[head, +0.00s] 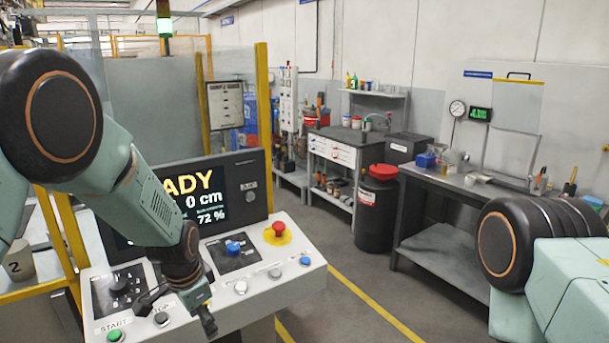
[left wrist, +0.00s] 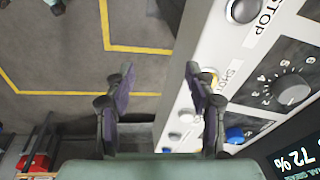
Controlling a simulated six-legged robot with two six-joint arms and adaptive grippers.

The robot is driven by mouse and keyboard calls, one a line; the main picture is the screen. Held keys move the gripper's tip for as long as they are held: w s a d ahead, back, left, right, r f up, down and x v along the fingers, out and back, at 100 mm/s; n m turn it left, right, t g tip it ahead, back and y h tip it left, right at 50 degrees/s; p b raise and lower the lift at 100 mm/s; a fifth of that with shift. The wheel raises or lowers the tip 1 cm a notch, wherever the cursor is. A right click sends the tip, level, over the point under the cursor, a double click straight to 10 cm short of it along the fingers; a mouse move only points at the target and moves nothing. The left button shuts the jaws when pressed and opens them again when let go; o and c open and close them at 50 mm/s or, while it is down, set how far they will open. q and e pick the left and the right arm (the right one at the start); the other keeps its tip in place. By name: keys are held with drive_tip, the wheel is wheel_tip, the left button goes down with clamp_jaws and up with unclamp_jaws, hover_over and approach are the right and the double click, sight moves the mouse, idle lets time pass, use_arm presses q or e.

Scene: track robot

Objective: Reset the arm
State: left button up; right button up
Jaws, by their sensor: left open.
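My left arm comes in from the left in the head view and reaches down over a white control console (head: 305,277). My left gripper (head: 176,313) is open and empty above the console's front edge, by the STOP button. In the left wrist view its two dark fingers (left wrist: 160,82) stand apart. The left finger is over floor, the right one over the console edge (left wrist: 184,100); I cannot tell whether it touches. My right arm (head: 540,245) shows at the right; its gripper is out of view.
The console carries a green START button (head: 115,336), a black knob (head: 119,286), a red mushroom button (head: 279,231) and a screen (head: 205,195) reading 72 %. Yellow fence posts (head: 265,125) stand behind. A black bin (head: 376,212) and workbench (head: 445,185) stand right. Floor between is clear.

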use_arm(q)
drive_tip(key=s+a+f+n+g, duration=0.15)
drive_tip(key=s+f+n, duration=0.25)
drive_tip(key=s+f, duration=1.2)
drive_tip(key=s+n+g, duration=0.1)
drive_tip(key=s+n, duration=0.5)
drive_tip(key=s, duration=1.8)
wheel_tip(320, 180, down, 19)
drive_tip(key=w+b, duration=0.1)
drive_tip(key=b, duration=1.8)
drive_tip(key=shift+a+m, duration=0.2)
drive_tip(key=shift+m, duration=0.1)
drive_tip(key=shift+w, duration=0.15)
